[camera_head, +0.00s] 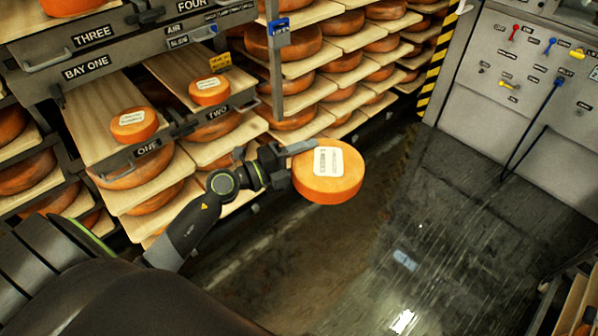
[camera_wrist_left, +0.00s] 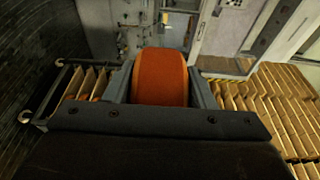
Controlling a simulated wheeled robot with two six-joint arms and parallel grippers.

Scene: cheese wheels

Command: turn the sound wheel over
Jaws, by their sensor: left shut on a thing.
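An orange cheese wheel (camera_head: 328,179) with a white label on its upper face is held out over the floor in the head view. My left gripper (camera_head: 297,161) is shut on its left edge, one finger over the top face. In the left wrist view the same wheel (camera_wrist_left: 159,78) shows edge-on between the two fingers of my left gripper (camera_wrist_left: 160,92). Two small labelled wheels sit on boards: one (camera_head: 134,125) on the board marked ONE, another (camera_head: 209,91) on the board marked TWO. My right gripper is not in view.
Racks of wooden shelves (camera_head: 300,66) with many orange wheels stand behind. A grey panel (camera_head: 520,70) with coloured levers and a hose is at the right, beside a yellow-black striped post (camera_head: 441,62). The dark wet floor (camera_head: 400,230) below the wheel is open.

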